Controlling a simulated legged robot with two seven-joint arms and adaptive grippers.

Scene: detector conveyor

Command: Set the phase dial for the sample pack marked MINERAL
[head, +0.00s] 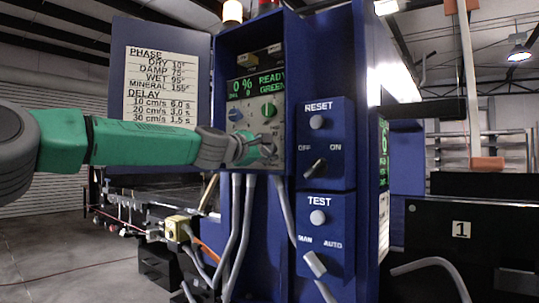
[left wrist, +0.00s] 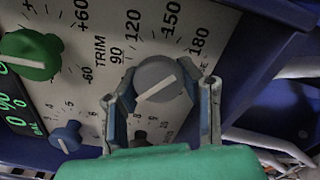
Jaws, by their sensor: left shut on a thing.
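The phase dial (left wrist: 157,76) is a round grey knob with a white line, on a pale panel in the left wrist view. Numbers 90, 120, 150 and 180 curve around it. Its line slants up to the right, roughly toward the 180 side; which end is the pointer I cannot tell. My left gripper (left wrist: 164,92) is shut on the dial, a finger on each side. In the head view my left gripper (head: 255,149) reaches the panel's lower part and partly hides the dial. The chart (head: 160,85) lists MINERAL 155°. My right gripper is not in view.
A green knob (left wrist: 30,56) and a small blue knob (left wrist: 66,136) sit near the dial. The display (head: 257,86) shows 0 % and READY GREEN. RESET (head: 317,122) and TEST (head: 318,217) buttons with switches are on the right. Grey cables hang below the box.

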